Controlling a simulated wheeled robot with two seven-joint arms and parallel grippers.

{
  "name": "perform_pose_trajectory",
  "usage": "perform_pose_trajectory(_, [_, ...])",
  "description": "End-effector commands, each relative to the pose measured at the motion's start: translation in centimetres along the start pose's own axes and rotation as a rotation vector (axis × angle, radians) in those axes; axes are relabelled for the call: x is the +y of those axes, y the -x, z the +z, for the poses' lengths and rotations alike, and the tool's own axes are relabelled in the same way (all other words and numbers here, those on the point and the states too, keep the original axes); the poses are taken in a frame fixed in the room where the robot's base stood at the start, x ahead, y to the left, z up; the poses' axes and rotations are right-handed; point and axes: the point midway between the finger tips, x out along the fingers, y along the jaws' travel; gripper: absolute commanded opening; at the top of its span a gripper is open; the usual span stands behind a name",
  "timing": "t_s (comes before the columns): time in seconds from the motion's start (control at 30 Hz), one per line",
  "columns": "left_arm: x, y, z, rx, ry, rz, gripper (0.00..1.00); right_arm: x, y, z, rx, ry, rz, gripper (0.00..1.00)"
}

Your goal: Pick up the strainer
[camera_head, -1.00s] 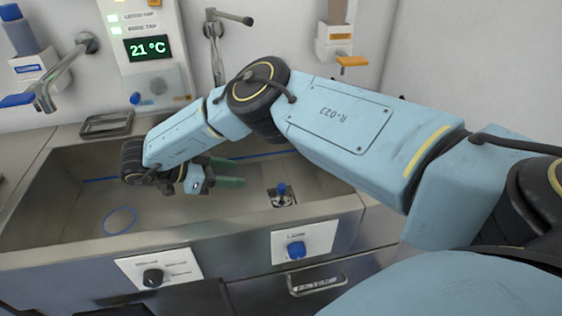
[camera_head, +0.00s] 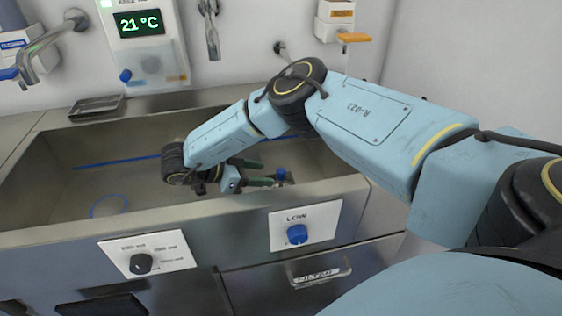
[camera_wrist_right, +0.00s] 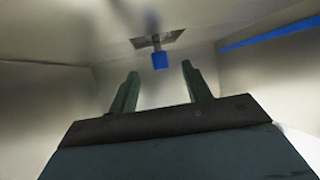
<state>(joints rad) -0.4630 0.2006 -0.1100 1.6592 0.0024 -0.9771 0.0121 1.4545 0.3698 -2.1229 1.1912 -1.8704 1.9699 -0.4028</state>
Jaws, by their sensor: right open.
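The strainer (camera_head: 281,174) sits in the right part of the sink, with a blue knob on top; the right gripper partly hides its base. In the right wrist view the strainer (camera_wrist_right: 160,60) shows its blue knob and a square metal plate, just beyond the fingertips and centred between them. My right gripper (camera_head: 267,174) is inside the sink, its two green fingers apart and pointing at the strainer from the left. Its open fingers (camera_wrist_right: 160,70) hold nothing. My left gripper is not in view.
The sink's front rim (camera_head: 190,211) and right wall are close to my right wrist. A blue ring (camera_head: 109,206) marks the sink floor at left. A faucet (camera_head: 52,42) hangs over the back left. A blue dial (camera_head: 297,234) is on the front panel.

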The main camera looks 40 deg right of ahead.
Motion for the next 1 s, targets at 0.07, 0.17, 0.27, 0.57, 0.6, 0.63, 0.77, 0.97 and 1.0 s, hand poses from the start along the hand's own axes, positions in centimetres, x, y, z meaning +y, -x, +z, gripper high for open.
perform_pose_trajectory(0.07, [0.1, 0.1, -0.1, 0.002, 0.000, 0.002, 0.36, 0.0, -0.7, -0.1, 0.001, -0.001, 0.002, 0.49])
perform_pose_trajectory(0.17, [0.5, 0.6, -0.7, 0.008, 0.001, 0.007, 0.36, 0.0, -2.2, -0.2, 0.002, -0.001, 0.003, 0.49])
perform_pose_trajectory(0.27, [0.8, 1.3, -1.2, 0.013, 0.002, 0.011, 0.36, 0.1, -3.7, -0.3, 0.001, 0.000, 0.003, 0.49])
perform_pose_trajectory(0.57, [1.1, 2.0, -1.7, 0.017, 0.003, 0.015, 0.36, 0.1, -5.3, -0.4, 0.000, 0.000, 0.000, 0.49])
perform_pose_trajectory(0.6, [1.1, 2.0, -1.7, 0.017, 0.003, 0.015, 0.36, 0.1, -5.3, -0.4, 0.001, 0.000, 0.000, 0.49])
perform_pose_trajectory(0.63, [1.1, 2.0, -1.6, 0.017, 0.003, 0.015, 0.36, 0.1, -5.3, -0.4, 0.001, 0.000, 0.000, 0.49])
perform_pose_trajectory(0.77, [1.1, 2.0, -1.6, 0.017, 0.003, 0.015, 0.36, 0.1, -5.3, -0.4, 0.001, 0.000, 0.001, 0.37])
perform_pose_trajectory(0.97, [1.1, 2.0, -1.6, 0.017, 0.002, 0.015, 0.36, 0.1, -5.3, -0.4, 0.001, 0.000, 0.001, 0.11])
perform_pose_trajectory(1.0, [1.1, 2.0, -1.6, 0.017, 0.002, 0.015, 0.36, 0.1, -5.3, -0.4, 0.001, 0.000, 0.001, 0.05])
